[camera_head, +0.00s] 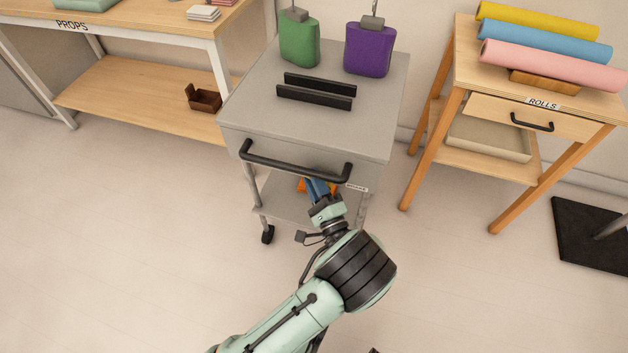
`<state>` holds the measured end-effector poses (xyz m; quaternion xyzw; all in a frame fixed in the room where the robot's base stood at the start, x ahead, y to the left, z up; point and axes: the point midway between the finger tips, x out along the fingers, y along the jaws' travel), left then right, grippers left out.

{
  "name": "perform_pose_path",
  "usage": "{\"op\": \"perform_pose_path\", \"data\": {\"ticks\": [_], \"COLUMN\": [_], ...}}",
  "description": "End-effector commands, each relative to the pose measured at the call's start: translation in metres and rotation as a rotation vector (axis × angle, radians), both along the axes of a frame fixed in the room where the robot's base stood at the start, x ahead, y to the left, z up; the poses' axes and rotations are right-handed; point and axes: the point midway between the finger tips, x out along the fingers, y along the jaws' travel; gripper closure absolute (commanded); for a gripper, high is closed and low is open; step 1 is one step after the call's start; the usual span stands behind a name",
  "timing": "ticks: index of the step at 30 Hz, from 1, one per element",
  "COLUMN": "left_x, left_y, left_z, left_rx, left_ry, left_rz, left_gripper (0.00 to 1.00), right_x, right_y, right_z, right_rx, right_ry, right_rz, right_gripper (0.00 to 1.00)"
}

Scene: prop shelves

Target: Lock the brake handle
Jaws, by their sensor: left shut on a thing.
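A grey cart stands in the middle, with a black push handle (293,166) on its front. A small label (357,188), too small to read surely, sits at the right of its front edge. An orange part (303,185), which looks like the brake handle, shows just below the push handle. My left gripper (317,185) reaches up to it from below, its fingers shut on it and hiding most of it. How far the handle is turned cannot be told. My right gripper is not in view.
Green (299,40) and purple (369,49) bottle-shaped things and two black bars (317,91) are on the cart top. A props table (130,38) stands left, a rolls table (463,75) right. Floor in front is clear.

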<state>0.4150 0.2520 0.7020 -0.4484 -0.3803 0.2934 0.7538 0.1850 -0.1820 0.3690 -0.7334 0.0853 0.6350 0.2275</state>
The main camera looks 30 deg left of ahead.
Motion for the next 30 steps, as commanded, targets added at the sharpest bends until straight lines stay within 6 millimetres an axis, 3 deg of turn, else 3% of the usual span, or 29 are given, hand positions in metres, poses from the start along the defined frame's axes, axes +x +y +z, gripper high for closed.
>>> {"op": "perform_pose_path", "data": {"ticks": [11,19,30], "left_x": [0.0,-0.001,-0.001], "left_y": [0.0,0.002,0.003], "left_z": [-0.001,-0.006,-0.02], "left_rx": [-0.048,-0.204,-0.543], "left_ry": [-0.012,-0.046,-0.127], "left_rz": [0.0,0.001,0.0], "left_gripper": [1.0,1.0,1.0], "right_x": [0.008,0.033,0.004], "right_y": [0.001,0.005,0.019], "right_z": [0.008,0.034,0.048], "right_rx": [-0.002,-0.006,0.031], "right_ry": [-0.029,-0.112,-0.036], "right_rz": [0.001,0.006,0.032], "right_gripper": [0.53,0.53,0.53]}}
